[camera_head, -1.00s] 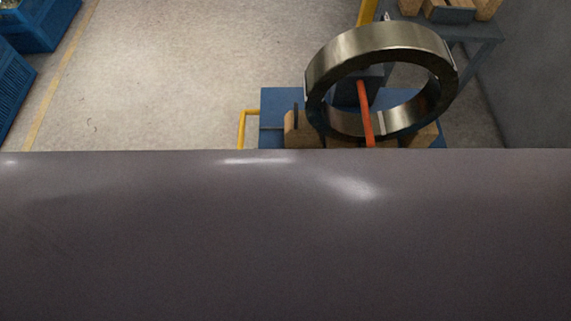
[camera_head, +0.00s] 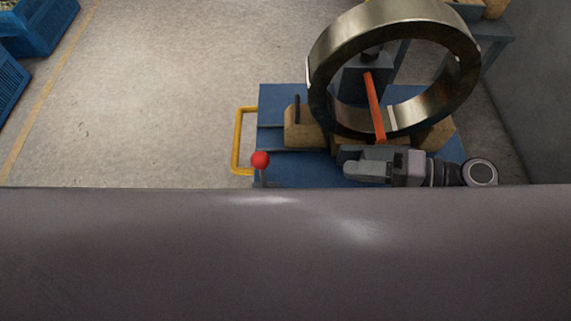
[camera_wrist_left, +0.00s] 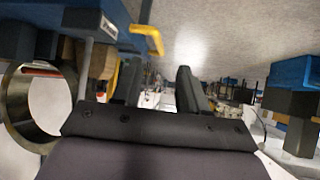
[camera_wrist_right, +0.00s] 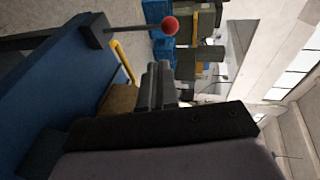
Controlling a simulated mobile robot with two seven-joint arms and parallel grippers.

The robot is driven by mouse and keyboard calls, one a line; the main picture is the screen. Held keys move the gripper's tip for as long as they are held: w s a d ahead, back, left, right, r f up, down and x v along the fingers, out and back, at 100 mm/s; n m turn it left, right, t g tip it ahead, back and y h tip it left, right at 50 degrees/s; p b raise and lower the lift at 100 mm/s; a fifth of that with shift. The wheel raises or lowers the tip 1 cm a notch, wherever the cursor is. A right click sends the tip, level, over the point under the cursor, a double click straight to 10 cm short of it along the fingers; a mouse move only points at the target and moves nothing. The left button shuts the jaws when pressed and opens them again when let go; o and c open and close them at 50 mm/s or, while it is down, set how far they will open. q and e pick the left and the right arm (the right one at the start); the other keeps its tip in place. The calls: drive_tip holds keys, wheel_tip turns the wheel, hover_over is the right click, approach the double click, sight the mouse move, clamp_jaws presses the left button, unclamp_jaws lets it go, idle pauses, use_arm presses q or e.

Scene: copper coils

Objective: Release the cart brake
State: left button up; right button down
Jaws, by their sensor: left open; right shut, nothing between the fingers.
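The blue cart (camera_head: 280,98) carries a large metal coil ring (camera_head: 330,50) with an orange strap (camera_head: 374,105). A lever with a red ball knob (camera_head: 260,160) stands at the cart's near left corner; its base is partly hidden. In the right wrist view the red knob (camera_wrist_right: 169,26) tops a thin rod on a dark block. My right gripper (camera_head: 345,164) is shut and empty over the near side of the cart, right of the knob and apart from it, its fingers pointing left. My left gripper (camera_wrist_left: 158,84) is open and empty; it is not visible in the head view.
A yellow handle (camera_head: 238,135) sticks out at the cart's left side. Wooden blocks (camera_head: 300,130) support the coil. Blue crates (camera_head: 40,28) stand far left. A grey wall (camera_head: 535,100) is close on the right. Left of the cart the floor is clear.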

drive_tip(key=shift+r+y, duration=0.4)
drive_tip(key=shift+r, duration=0.2)
drive_tip(key=p+x, duration=0.1)
drive_tip(key=x, duration=1.3)
drive_tip(key=shift+s+f, duration=0.1)
